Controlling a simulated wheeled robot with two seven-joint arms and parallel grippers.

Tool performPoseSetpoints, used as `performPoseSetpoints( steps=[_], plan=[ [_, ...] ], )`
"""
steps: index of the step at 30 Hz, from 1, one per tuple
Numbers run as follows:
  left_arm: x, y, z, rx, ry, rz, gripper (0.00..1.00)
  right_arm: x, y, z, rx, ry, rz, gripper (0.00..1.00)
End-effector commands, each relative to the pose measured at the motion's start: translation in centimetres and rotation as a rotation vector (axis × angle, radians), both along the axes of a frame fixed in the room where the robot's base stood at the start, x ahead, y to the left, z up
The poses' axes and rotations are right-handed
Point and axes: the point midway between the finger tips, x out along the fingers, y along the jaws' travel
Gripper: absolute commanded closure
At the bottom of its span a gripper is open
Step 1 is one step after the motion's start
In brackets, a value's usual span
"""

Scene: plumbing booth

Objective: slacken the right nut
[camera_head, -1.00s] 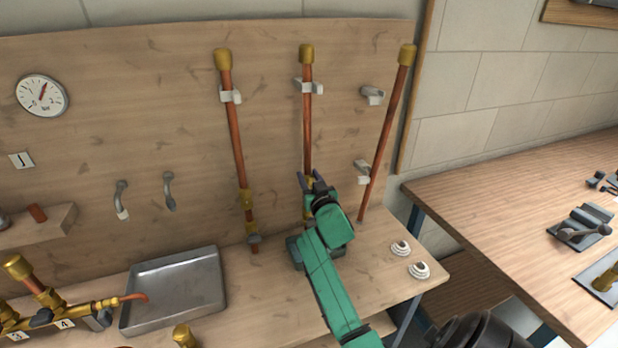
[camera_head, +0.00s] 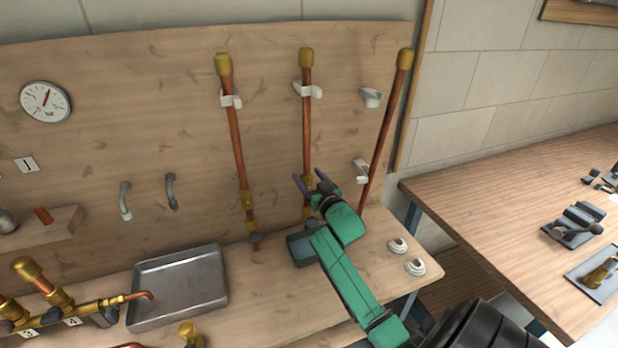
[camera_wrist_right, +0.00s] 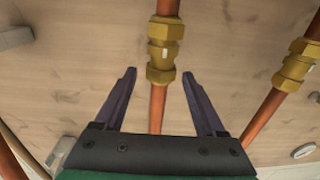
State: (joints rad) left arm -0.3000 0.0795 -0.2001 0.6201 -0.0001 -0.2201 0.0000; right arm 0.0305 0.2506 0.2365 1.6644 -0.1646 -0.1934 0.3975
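The middle copper pipe (camera_head: 306,130) stands against the wooden wall and carries a brass fitting with nuts (camera_head: 307,184), partly hidden behind my right gripper (camera_head: 309,178). In the right wrist view, the fitting's near nut (camera_wrist_right: 160,75) lies between the spread fingertips of the gripper (camera_wrist_right: 159,73); neither finger visibly touches it. The right gripper is open, with the pipe running between its fingers. The left copper pipe (camera_head: 236,140) has a similar brass fitting (camera_head: 247,200), which also shows at the right of the wrist view (camera_wrist_right: 298,65). My left gripper is out of view.
A third copper pipe (camera_head: 385,130) leans at the right beside white clips (camera_head: 371,97). A metal tray (camera_head: 180,288) lies on the bench at left. White round fittings (camera_head: 398,245) sit at the bench's right end. A side table (camera_head: 500,210) stands at right.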

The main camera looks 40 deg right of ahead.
Motion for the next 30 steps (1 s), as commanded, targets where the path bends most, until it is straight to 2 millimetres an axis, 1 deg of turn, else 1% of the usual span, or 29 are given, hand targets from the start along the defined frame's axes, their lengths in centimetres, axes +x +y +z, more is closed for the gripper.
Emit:
performPoseSetpoints(
  steps=[2, 5, 8, 11, 15, 18, 21, 24, 30],
  plan=[
    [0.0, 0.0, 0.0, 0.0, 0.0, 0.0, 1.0, -0.1, 0.0, 0.0, 0.0, 0.0, 0.0, 0.28],
    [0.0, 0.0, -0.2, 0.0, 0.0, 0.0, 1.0, -0.6, 0.2, -0.2, 0.0, 0.001, 0.0, 0.28],
    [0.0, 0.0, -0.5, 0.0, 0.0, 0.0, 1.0, -2.1, 0.6, -0.3, 0.001, 0.001, 0.001, 0.28],
    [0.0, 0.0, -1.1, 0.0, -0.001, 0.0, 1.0, -4.5, 1.3, -0.5, 0.002, 0.004, 0.001, 0.28],
    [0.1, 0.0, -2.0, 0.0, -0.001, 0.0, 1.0, -8.7, 2.5, -0.6, 0.001, 0.005, 0.0, 0.28],
    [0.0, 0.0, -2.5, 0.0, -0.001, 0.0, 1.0, -11.3, 3.3, -0.5, 0.001, 0.004, -0.001, 0.28],
    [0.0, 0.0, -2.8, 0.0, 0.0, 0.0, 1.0, -13.0, 3.8, -0.4, 0.002, 0.003, 0.0, 0.28],
    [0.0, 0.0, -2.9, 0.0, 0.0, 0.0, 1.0, -13.9, 4.0, -0.1, 0.001, 0.0, 0.0, 0.28],
    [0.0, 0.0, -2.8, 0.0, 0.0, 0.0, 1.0, -14.0, 4.0, 0.0, 0.0, 0.0, 0.0, 0.28]
  ],
)
